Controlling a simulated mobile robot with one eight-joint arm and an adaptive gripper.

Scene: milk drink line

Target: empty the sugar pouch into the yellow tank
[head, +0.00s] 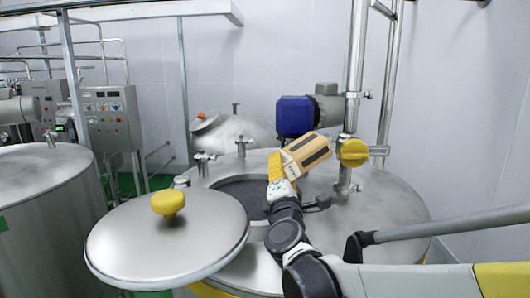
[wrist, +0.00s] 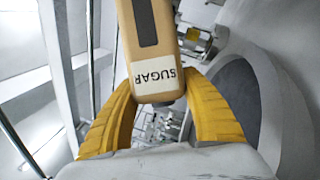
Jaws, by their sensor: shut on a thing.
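The sugar pouch (head: 309,151) is a tan block with a dark panel. In the wrist view its label reads SUGAR upside down on the pouch (wrist: 158,68). My gripper (head: 282,167) has yellow fingers, shut on the pouch's labelled end; the fingers (wrist: 160,88) flank it in the wrist view. The pouch is held tilted above the top of the steel tank (head: 385,205), right of its dark round opening (head: 236,190). The opening also shows at the right of the wrist view (wrist: 228,100). Yellow shows low on the tank's front. My arm hides part of the opening.
A round steel lid (head: 205,230) with a yellow knob (head: 168,203) sits at the opening's front left. A vertical pipe with a yellow handle (head: 354,152) and a blue motor (head: 295,117) stand behind the pouch. Another tank (head: 45,215) is at left.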

